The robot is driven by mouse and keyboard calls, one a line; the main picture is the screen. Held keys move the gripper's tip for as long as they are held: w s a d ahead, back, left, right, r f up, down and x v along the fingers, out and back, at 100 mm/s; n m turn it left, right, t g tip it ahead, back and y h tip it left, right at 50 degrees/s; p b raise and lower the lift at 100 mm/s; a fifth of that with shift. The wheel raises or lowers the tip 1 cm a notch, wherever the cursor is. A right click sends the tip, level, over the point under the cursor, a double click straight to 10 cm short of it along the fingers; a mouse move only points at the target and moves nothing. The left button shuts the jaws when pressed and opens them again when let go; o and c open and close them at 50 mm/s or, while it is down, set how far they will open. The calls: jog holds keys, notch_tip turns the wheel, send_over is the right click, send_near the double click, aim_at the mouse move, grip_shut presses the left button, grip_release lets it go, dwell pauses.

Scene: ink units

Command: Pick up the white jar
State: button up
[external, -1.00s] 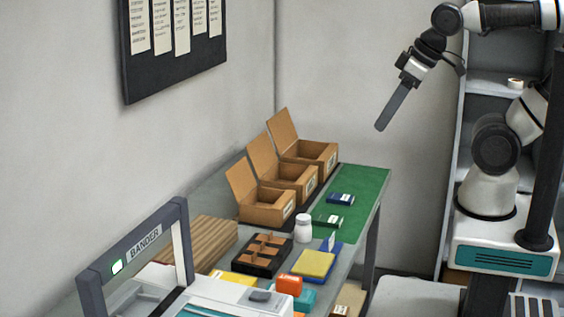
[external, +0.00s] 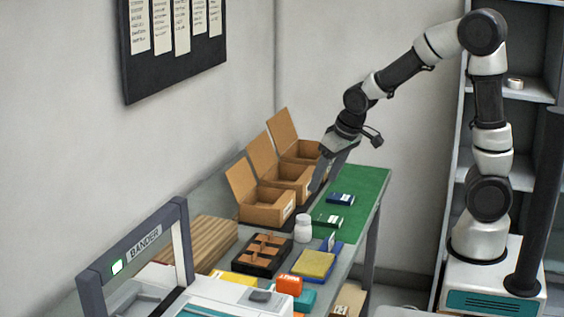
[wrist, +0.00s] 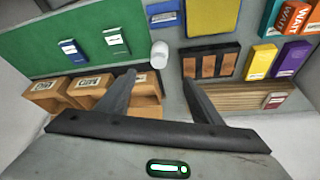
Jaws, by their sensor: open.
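The white jar (external: 303,228) stands upright on the table, beside the green mat's near end and the black divided tray. It also shows in the wrist view (wrist: 159,56), just beyond and roughly between my fingertips. My gripper (external: 322,183) is open and empty, above the table near the open cardboard boxes, up and slightly right of the jar in the external view. In the wrist view its two fingers (wrist: 158,84) are spread wide, with neither touching the jar.
Open cardboard boxes (external: 265,207) line the wall side. The green mat (external: 365,190) holds two small boxes. A black divided tray (external: 262,255), a yellow pad (external: 313,263) and an orange box (external: 289,285) crowd the near side. The bander's frame (external: 183,240) rises at front left.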

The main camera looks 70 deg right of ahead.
jog(key=b, duration=0.2)
send_near(304, 217)
jog(key=x, duration=0.5)
jog(key=shift+s+a+f, duration=0.15)
jog(key=shift+s+a, duration=0.15)
jog(key=shift+s, duration=0.1)
jog(key=shift+w+x, duration=0.15)
jog(key=shift+x, duration=1.3)
jog(key=shift+w+x, duration=0.15)
jog(key=shift+x, duration=1.3)
jog(key=shift+d, duration=0.2)
jog(key=c, duration=1.2)
jog(key=shift+r, duration=0.2)
